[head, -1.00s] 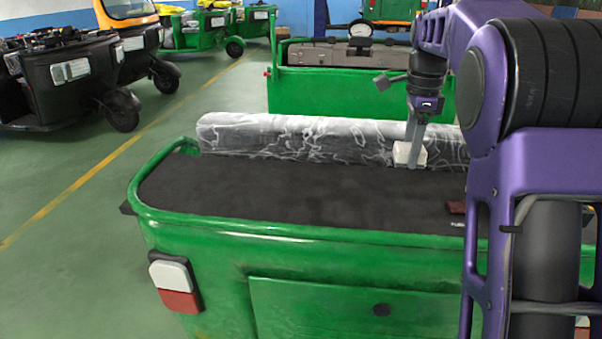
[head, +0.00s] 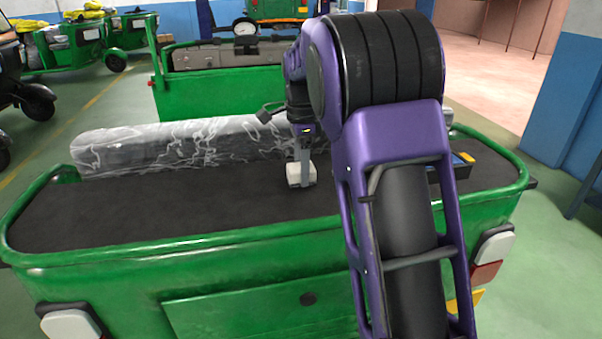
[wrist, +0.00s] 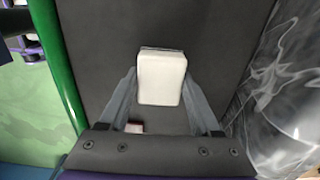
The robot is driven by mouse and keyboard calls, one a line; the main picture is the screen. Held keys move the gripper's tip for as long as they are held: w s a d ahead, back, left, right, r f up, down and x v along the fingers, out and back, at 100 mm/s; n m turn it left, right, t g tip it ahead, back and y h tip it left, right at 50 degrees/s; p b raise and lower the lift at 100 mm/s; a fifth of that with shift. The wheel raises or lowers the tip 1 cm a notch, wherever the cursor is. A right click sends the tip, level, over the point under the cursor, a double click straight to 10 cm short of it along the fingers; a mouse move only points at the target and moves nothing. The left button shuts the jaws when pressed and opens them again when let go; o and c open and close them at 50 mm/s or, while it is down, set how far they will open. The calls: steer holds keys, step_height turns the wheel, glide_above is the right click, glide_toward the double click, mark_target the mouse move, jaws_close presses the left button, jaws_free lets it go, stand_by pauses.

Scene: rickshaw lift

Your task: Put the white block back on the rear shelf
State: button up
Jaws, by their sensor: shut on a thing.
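The white block (head: 300,177) is a small, pale box with rounded edges. My gripper (head: 303,166) points down and is shut on it. The wrist view shows the block (wrist: 161,78) between the two grey fingers of my gripper (wrist: 158,82). The rear shelf (head: 150,212) is the dark, flat top at the back of a green rickshaw. It also shows beneath the block in the wrist view (wrist: 100,40). The block is over the shelf, in front of the wrapped roll; I cannot tell whether it touches the surface.
A plastic-wrapped grey roll (head: 170,150) lies along the shelf's far side. A green rim (head: 190,243) edges the shelf. A small red-and-white item (wrist: 135,127) lies on the shelf. A dark box with blue and orange (head: 460,162) is at right. The shelf's left part is clear.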

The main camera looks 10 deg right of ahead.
steer(key=shift+f, duration=0.4)
steer(key=o, duration=1.4)
steer(key=shift+f, duration=0.1)
steer(key=shift+o, duration=0.2)
step_height(320, 180, up, 12)
steer(key=p, duration=0.2)
steer(key=shift+p, duration=0.4)
